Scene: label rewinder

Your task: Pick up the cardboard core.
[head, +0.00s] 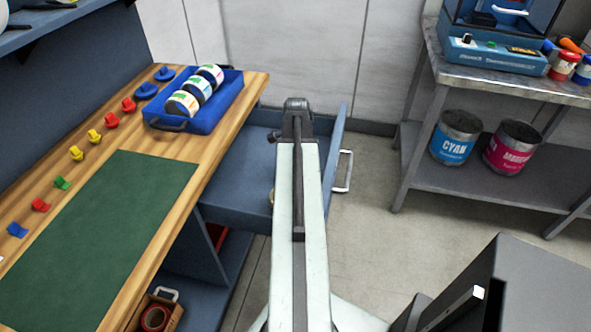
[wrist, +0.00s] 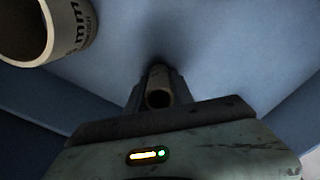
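In the wrist view a small cardboard core (wrist: 159,98) with a dark open end sits between the two fingers of my gripper (wrist: 158,92). The fingers are close against both its sides, and I see no gap. Whether it touches the drawer floor is unclear. A wider cardboard core (wrist: 88,30) with black "mm" lettering stands at the upper left, apart from the fingers and cut by the frame edge. In the head view my arm hides the gripper, and only a tan sliver of a core (head: 272,197) shows beside the arm.
The open blue drawer (head: 236,203) surrounds the gripper; its walls also show in the wrist view. The wooden bench (head: 215,125) is on the left, with a blue tray (head: 215,117) of label rolls. A metal shelf (head: 480,165) with ink cans is on the right.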

